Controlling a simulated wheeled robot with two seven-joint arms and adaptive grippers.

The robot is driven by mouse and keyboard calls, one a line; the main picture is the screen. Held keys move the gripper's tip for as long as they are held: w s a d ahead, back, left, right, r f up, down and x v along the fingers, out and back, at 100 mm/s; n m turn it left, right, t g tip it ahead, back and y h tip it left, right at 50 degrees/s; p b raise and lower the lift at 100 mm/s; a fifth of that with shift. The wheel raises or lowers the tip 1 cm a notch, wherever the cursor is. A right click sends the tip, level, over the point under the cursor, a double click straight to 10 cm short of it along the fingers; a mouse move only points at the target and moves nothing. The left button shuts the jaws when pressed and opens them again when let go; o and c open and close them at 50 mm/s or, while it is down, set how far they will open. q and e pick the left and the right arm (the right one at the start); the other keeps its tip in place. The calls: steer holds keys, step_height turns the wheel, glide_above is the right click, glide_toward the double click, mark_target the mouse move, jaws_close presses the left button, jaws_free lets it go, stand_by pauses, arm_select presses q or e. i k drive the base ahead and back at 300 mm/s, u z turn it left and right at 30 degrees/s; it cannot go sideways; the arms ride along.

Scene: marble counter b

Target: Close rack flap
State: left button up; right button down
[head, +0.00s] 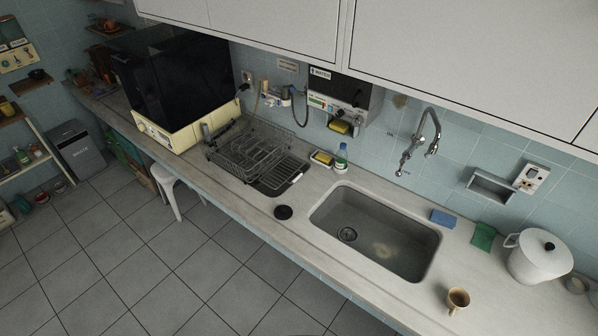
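A wire dish rack (247,150) stands on the counter in the head view, between a dark-lidded appliance and the sink. Its basket looks empty. A flat, dark slatted panel (281,177) lies low at the rack's right side, over or beside a dark tray. I cannot tell for certain which part is the flap. A small dark upright piece (207,133) stands at the rack's left end. Neither of my grippers is in view, and nothing touches the rack.
The cream-based appliance with a black cover (181,80) stands close left of the rack. A soap bottle (341,157), a dark round disc (284,212) and the sink (375,233) lie to its right. Cabinets (270,22) overhang the counter.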

mark_target(297, 178)
steer(key=u, duration=0.45)
steer(key=i, duration=0.45)
steer(key=u, duration=0.35)
